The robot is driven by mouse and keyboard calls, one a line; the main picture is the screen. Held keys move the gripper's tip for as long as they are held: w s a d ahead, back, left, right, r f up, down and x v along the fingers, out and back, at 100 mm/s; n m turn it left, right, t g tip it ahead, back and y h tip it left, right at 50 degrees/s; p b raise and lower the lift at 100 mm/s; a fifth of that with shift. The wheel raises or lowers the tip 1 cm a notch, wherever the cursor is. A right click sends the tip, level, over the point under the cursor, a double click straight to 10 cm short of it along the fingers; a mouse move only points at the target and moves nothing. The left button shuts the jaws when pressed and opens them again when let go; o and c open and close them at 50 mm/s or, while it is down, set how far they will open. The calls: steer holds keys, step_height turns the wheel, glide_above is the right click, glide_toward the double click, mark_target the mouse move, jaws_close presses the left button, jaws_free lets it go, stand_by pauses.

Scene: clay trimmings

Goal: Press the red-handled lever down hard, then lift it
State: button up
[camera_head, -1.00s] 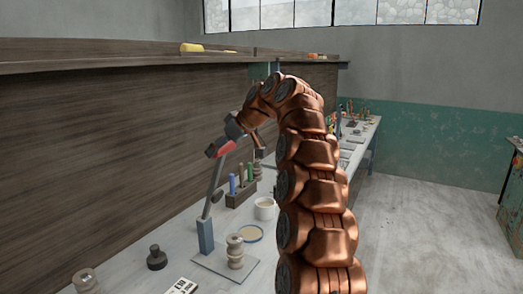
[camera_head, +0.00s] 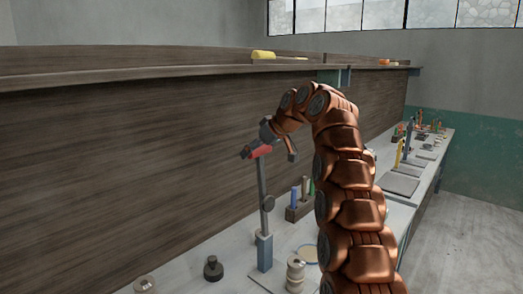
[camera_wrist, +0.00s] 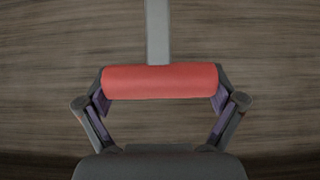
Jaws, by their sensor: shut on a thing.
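The lever's red handle (camera_wrist: 160,81) lies crosswise between the two fingers of my gripper (camera_wrist: 161,101) in the wrist view, with a finger pad against each end. The grey lever arm (camera_wrist: 157,32) runs from the handle to the top of that view. In the head view the red handle (camera_head: 260,151) is at the upper end of the lever, and my gripper (camera_head: 258,146) is at it, partly hidden. The lever arm (camera_head: 262,182) stands nearly upright from a blue-grey post (camera_head: 264,252) on the bench.
A dark wooden panel (camera_head: 140,150) stands behind the lever. A rack with coloured sticks (camera_head: 296,212), a spool-like piece (camera_head: 295,273) and a dark knobbed piece (camera_head: 213,269) are on the bench around the post. My arm hides part of the bench.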

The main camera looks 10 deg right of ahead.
steer(key=shift+w+r, duration=0.1)
steer(key=shift+w, duration=0.05)
steer(key=o, duration=1.3)
steer(key=shift+a, duration=0.1)
steer(key=shift+c, duration=0.2)
steer(key=shift+o, duration=0.3)
steer(key=shift+w+f, duration=0.2)
steer(key=shift+s, duration=0.1)
steer(key=shift+r, duration=0.1)
steer(key=v, duration=0.7)
steer(key=shift+s+r, duration=0.1)
steer(key=shift+s, duration=0.15)
